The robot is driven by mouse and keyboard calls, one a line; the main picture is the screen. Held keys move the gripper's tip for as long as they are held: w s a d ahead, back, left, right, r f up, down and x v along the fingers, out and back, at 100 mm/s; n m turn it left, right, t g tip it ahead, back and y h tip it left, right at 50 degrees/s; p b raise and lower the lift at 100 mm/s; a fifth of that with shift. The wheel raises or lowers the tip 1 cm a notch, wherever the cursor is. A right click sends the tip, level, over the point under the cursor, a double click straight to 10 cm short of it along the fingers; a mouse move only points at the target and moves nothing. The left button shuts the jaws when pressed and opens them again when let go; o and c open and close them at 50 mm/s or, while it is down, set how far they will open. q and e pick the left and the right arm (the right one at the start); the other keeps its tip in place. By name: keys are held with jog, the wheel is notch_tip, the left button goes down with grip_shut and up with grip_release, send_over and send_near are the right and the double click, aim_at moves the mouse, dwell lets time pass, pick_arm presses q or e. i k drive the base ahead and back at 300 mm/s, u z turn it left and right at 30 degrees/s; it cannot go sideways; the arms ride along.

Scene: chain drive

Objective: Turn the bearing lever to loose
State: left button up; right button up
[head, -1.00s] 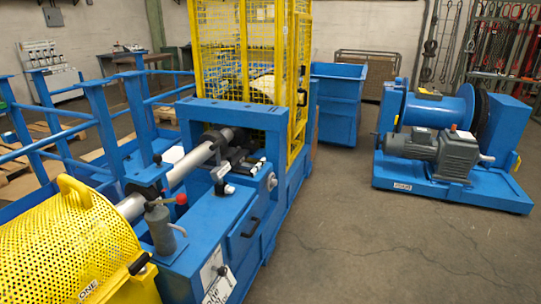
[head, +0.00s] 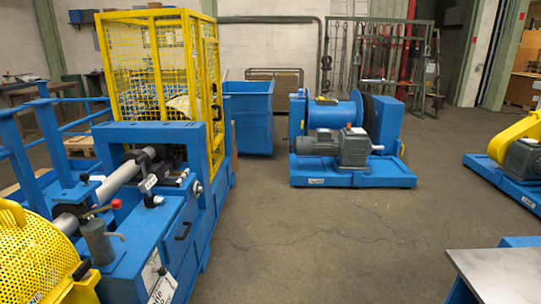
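A blue machine (head: 172,215) with a grey shaft (head: 122,174) stands at the left in the head view. A short lever with a red knob (head: 116,204) sticks out near a grey cylinder (head: 97,240) on its near part. I cannot tell whether this is the bearing lever, and no loose or tight marking is readable. A black-and-white handled part (head: 148,184) sits by the shaft farther back. Neither of my grippers is in view.
A yellow perforated guard (head: 30,255) covers the machine's near end, and a yellow mesh cage (head: 160,80) its far end. A blue bin (head: 248,115) and a motor unit (head: 345,140) stand behind. A metal-topped table (head: 500,275) is at lower right. The middle floor is open.

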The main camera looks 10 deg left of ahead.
aim_at(161, 164)
jog(key=z, duration=0.05)
jog(key=i, duration=1.9)
jog(key=u, duration=0.6)
jog(key=i, duration=1.6)
jog(key=u, duration=1.9)
jog(key=i, duration=0.75)
jog(key=u, duration=0.6)
